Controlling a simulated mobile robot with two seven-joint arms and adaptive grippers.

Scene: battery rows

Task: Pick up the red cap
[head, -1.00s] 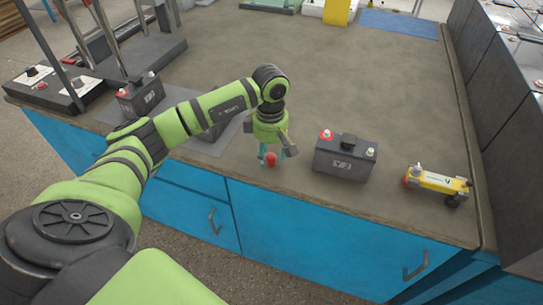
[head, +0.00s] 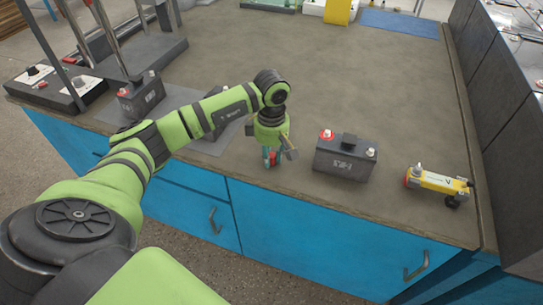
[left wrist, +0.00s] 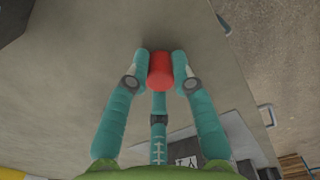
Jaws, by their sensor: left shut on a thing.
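The red cap (left wrist: 161,72) is a small red cylinder. In the left wrist view it sits between the teal fingertips of my left gripper (left wrist: 160,70), which touch it from both sides. In the head view the left gripper (head: 271,158) points down near the front edge of the bench, and the red cap (head: 273,158) shows partly between its fingers. The gripper is shut on the cap. Whether the cap still touches the bench top is hard to tell. My right gripper is not in view.
A dark battery (head: 345,158) with a red and a light terminal stands just right of the gripper. A yellow tool (head: 438,182) lies farther right. Another battery (head: 141,95) is at the left, by a grey mat (head: 205,146). The bench's middle (head: 330,70) is clear.

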